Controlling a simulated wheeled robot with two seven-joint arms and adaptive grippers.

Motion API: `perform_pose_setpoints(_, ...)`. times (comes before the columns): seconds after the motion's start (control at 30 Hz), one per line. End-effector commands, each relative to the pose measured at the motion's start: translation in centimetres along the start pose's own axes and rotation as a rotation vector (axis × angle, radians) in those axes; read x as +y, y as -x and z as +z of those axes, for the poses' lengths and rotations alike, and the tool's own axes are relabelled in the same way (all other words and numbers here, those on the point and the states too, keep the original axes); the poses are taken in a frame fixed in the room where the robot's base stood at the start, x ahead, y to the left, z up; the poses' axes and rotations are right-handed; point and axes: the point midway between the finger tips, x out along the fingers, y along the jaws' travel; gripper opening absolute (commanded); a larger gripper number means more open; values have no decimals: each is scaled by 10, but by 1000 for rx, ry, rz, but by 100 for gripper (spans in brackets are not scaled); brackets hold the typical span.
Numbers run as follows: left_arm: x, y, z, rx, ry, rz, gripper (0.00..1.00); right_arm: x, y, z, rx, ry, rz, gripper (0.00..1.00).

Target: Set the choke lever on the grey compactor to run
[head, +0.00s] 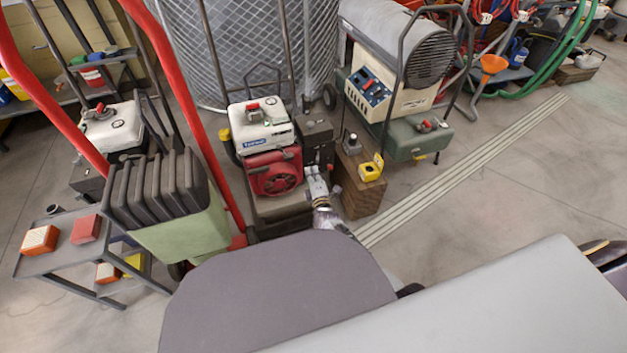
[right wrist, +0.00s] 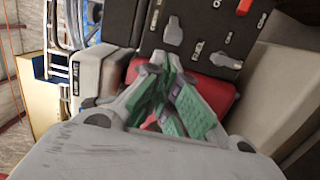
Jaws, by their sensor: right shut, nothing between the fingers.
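A machine with a white tank (head: 264,125), a red engine (head: 273,172) and a grey base stands in the middle of the head view; I take it for the compactor. Its black control panel (head: 317,132) is on its right side. The panel (right wrist: 207,48) fills the top of the right wrist view, with a grey lever (right wrist: 173,31), another small grey lever (right wrist: 229,61) and a red part. My right gripper (head: 317,178) is beside the engine, below the panel. In the wrist view its fingertips (right wrist: 166,62) are together, empty, just below the first grey lever. Lever labels are unreadable.
A wooden crate (head: 362,188) with a yellow item (head: 371,167) stands right of the machine. A beige-and-grey heater (head: 385,90) is behind it. A green machine with red handles (head: 185,225) and a cart (head: 60,245) are at left.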

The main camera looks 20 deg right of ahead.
Motion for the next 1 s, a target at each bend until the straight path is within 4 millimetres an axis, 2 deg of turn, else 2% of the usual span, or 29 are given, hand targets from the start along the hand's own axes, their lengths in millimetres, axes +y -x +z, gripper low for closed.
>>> perform_pose_setpoints(0.5,-4,-20,15,14,-7,24,42,-2,-40,0,1,2,0,0)
perform_pose_setpoints(1.0,-3,-23,8,34,-8,32,42,-1,-48,0,0,1,-1,0)
